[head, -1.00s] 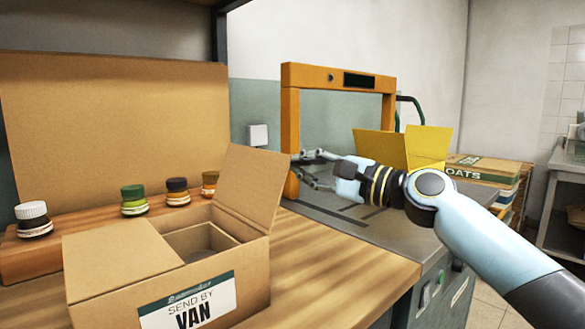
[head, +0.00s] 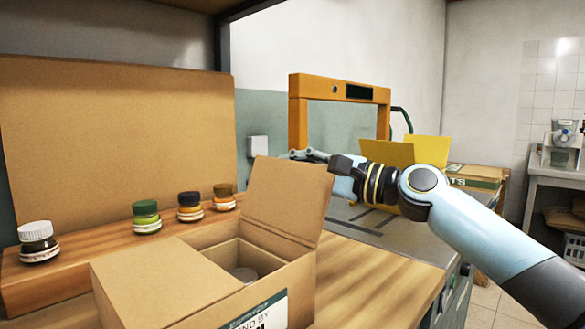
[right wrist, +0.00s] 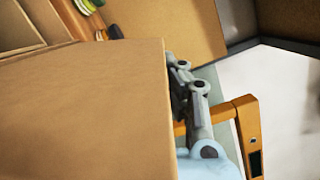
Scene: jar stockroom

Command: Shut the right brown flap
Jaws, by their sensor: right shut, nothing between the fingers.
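The right brown flap (head: 286,202) stands up, tilted outward, on the right edge of the brown box (head: 205,293). The box's left flap (head: 165,278) lies flat over the left half, and a grey round lid (head: 245,274) shows inside the open half. My right gripper (head: 297,155) is on the flap's outer side, partly hidden behind its upper edge. In the right wrist view, the flap (right wrist: 85,115) fills the left and hides part of my shut, empty gripper (right wrist: 174,66). I cannot tell whether they touch. My left gripper is out of view.
Several jars, one a white-capped jar (head: 37,242), stand on a wooden ledge (head: 75,262) behind the box. An orange frame (head: 298,118) and yellow flaps (head: 430,152) stand beyond my right arm. Bare tabletop (head: 385,275) lies right of the box.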

